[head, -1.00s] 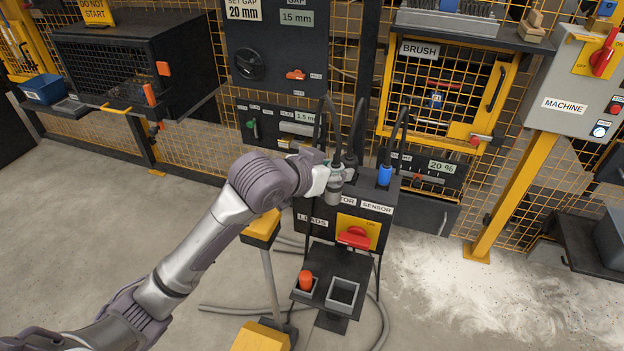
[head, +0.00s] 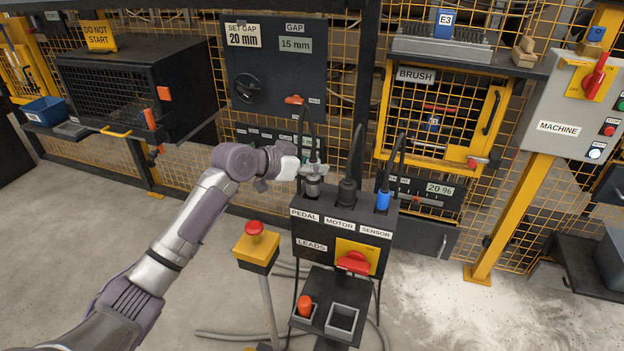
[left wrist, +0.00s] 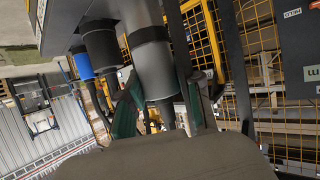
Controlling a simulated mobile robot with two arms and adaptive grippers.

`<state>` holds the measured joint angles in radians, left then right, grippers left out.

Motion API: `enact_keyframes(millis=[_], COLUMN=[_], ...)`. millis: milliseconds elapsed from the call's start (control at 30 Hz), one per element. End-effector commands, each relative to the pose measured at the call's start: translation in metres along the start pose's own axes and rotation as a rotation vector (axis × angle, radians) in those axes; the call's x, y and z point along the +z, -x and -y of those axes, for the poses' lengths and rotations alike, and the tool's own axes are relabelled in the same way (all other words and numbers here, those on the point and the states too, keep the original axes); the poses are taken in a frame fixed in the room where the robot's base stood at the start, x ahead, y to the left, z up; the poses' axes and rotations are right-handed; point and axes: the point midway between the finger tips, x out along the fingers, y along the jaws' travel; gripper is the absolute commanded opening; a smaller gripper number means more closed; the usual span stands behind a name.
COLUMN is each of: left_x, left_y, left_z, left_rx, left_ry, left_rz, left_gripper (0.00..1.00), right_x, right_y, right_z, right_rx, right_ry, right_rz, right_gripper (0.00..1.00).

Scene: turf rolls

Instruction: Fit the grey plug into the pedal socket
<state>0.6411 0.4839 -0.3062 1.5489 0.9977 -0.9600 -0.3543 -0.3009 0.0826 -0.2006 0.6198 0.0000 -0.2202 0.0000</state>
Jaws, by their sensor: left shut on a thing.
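My left gripper (head: 306,168) is shut on the grey plug (head: 313,187), which has a dark lead rising from it. The plug stands roughly upright at the left end of the LEADS box (head: 312,262), behind the PEDAL label (head: 304,215). The pedal socket is hidden under the plug, and I cannot tell whether the plug is in it or just above. In the left wrist view the grey plug (left wrist: 154,68) sits between the fingers, beside a black plug (left wrist: 102,46) and a blue plug (left wrist: 82,66). My right gripper is not in view.
The black plug (head: 347,192) and the blue plug (head: 383,200) stand close to the right, at MOTOR and SENSOR. A red rotary switch (head: 353,262) is on the box front. A red button on a yellow post (head: 256,250) stands at the left.

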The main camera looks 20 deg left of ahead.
Motion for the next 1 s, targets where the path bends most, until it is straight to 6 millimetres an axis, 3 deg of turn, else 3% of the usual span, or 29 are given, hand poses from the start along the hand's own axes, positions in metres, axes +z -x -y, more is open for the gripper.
enact_keyframes(millis=[167,400,767,800,933,1000], left_x=[0.009,0.037,0.042,0.041,0.041,0.041], left_y=[-0.004,-0.018,-0.02,-0.019,-0.019,-0.019], left_z=[0.004,0.004,0.004,0.004,0.004,0.004], left_rx=[0.0,0.0,-0.001,-0.001,-0.001,-0.001], left_ry=[0.0,0.002,0.0,0.0,0.0,0.0], left_rz=[0.001,0.0,0.0,0.001,0.001,0.001], left_gripper=[0.0,0.0,0.0,0.4,0.6,0.6], right_x=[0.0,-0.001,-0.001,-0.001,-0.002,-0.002], right_y=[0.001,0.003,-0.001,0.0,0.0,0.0], right_z=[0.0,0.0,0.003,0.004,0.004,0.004], right_rx=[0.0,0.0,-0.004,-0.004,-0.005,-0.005], right_ry=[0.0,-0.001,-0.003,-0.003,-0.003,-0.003], right_rz=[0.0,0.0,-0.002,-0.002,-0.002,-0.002], right_gripper=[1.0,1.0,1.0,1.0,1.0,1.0])
